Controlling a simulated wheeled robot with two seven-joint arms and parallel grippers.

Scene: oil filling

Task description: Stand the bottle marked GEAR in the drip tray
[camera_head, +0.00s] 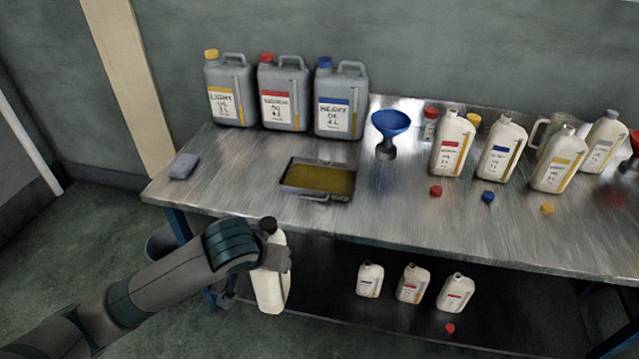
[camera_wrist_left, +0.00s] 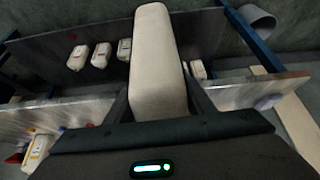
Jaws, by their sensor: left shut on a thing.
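My left gripper (camera_head: 277,258) is shut on a cream bottle with a black cap (camera_head: 270,290), in front of the workbench's front edge. The bottle is roughly upright, slightly tilted; no label on it can be read, so I cannot see the word GEAR. In the left wrist view the pale bottle (camera_wrist_left: 155,65) sits between the fingers. The drip tray (camera_head: 322,196) lies on the bench, behind and right of the gripper. It is shallow and dark-rimmed with a yellowish floor, and nothing stands in it. My right gripper is not in view.
Grey oil cans (camera_head: 284,95) stand behind the tray. A blue funnel (camera_head: 390,124) is to its right, then several cream bottles (camera_head: 451,143) with loose caps. A grey block (camera_head: 183,166) lies left. Small bottles (camera_head: 410,284) stand on the lower shelf.

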